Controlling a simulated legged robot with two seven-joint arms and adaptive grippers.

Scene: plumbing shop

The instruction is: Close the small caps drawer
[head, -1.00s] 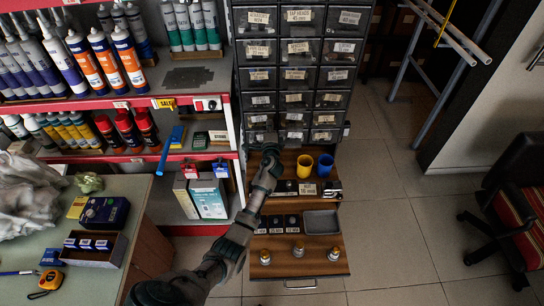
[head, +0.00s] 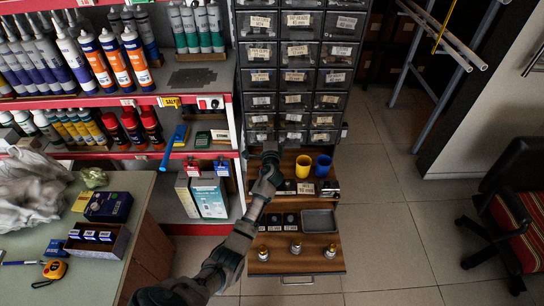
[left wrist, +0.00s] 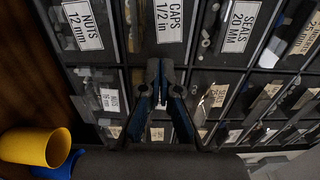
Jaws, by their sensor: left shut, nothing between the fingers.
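The drawer labelled "CAPS 1/2 in" (left wrist: 169,22) is at the top middle of the left wrist view, between the "NUTS 12 mm" and "SEALS 20 MM" drawers. My left gripper (left wrist: 160,66) is shut and empty, its blue-and-black fingers together just below that label. In the head view my left gripper (head: 268,150) is at the lower left of the drawer cabinet (head: 294,95), partly covering its bottom left. I cannot tell whether its fingers touch the drawer front, or how far the caps drawer stands out. My right gripper is not in view.
Below the cabinet, a yellow cup (head: 304,167) and a blue cup (head: 323,165) stand on a wooden surface. A pulled-out wooden tray (head: 318,266) with several brass fittings is lower down. Shelves of tubes (head: 110,60) are on the left; open floor (head: 400,220) is on the right.

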